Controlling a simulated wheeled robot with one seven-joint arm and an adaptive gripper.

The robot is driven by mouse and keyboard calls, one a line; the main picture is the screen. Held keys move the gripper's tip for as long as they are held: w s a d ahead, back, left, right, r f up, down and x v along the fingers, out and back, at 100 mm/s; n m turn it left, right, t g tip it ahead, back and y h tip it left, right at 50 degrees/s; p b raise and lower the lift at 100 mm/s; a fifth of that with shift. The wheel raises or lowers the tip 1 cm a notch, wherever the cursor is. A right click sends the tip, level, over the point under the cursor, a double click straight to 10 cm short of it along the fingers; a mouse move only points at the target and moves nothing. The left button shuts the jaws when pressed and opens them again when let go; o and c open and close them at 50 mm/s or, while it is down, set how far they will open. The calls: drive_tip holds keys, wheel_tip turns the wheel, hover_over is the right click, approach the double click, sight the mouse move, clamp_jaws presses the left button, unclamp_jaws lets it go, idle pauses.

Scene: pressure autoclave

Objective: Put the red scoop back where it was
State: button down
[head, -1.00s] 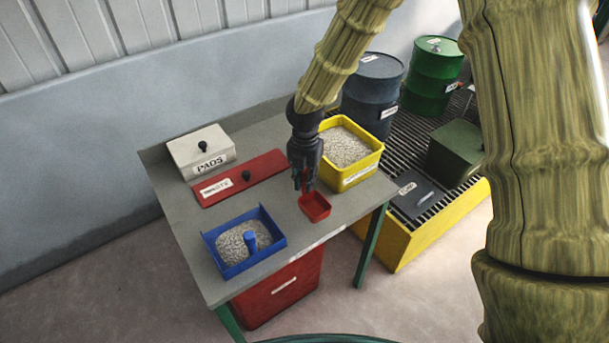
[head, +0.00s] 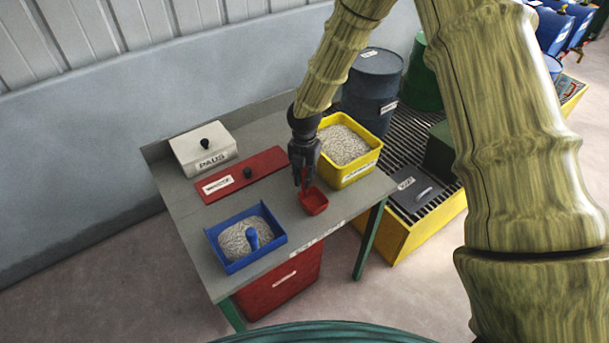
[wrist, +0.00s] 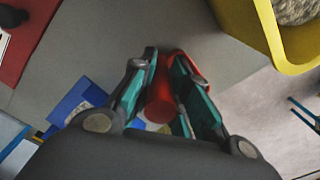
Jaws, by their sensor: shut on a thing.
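The red scoop (head: 314,202) is at the right part of the grey table, in front of the yellow bin. My gripper (head: 303,182) is above it, pointing down, with its fingers around the scoop's upright handle. In the wrist view my gripper (wrist: 166,92) is shut on the red handle (wrist: 162,103) of the scoop. The scoop's bowl is low, close to the tabletop; I cannot tell whether it touches.
The yellow bin (head: 352,178) of granules stands just behind the scoop. A blue tray (head: 237,265) of granules with a blue handle, a red lid (head: 222,189) and a white PADS box (head: 188,160) are to the left. Bare tabletop (head: 275,212) lies between tray and scoop.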

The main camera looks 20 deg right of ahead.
drive_tip(key=shift+f, duration=0.1)
drive_tip(key=c, duration=1.4)
unclamp_jaws()
wheel_tip(320, 180, up, 12)
drive_tip(key=b, duration=0.3)
drive_tip(key=shift+b, duration=0.3)
